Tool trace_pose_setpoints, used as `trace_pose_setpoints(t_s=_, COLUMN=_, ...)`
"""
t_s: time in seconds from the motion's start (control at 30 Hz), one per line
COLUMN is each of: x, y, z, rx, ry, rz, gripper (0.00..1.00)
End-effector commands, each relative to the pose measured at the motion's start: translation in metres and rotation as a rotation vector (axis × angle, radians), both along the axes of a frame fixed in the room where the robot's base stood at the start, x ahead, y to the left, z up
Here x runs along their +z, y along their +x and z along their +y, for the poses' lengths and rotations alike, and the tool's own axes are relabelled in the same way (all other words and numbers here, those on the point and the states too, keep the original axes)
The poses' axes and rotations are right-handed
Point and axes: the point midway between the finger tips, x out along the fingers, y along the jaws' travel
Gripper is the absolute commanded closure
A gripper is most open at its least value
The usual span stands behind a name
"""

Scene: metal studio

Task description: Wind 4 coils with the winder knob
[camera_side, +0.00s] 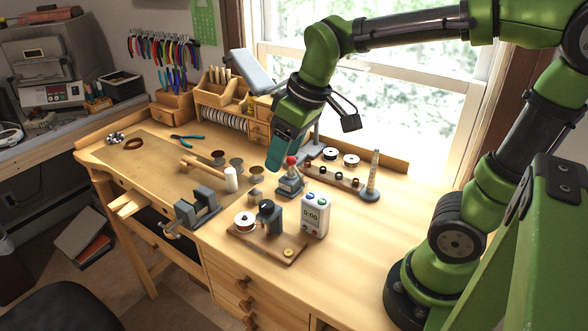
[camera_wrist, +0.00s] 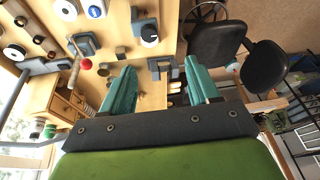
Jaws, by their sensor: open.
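The winder's wooden board (camera_side: 240,243) lies near the front of the bench. It carries a white-flanged spool (camera_side: 243,219), a dark upright part (camera_side: 268,215) and a small brass-coloured disc (camera_side: 288,253). I cannot tell which part is the winder knob. A red ball knob (camera_side: 291,160) tops a grey device behind the board; it also shows in the wrist view (camera_wrist: 85,64). My gripper (camera_side: 272,167), with teal fingers, hangs behind and left of the red knob, apart from it. In the wrist view the fingers (camera_wrist: 160,68) are open with nothing held between them.
A tapered post (camera_side: 373,175) and spool rack (camera_side: 335,178) stand right. The bench's front right is clear.

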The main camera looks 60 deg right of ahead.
Motion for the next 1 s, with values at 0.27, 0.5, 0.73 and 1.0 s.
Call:
trace_pose_setpoints(t_s=0.27, x=0.009, y=0.057, z=0.003, rx=0.731, ry=-0.236, rz=0.186, gripper=0.40)
trace_pose_setpoints(t_s=0.5, x=0.028, y=0.058, z=0.001, rx=1.070, ry=-0.286, rz=0.211, gripper=0.40)
trace_pose_setpoints(t_s=0.73, x=0.015, y=0.055, z=0.001, rx=1.131, ry=-0.285, rz=0.216, gripper=0.40)
trace_pose_setpoints(t_s=1.0, x=-0.039, y=0.054, z=0.001, rx=1.129, ry=-0.282, rz=0.217, gripper=0.40)
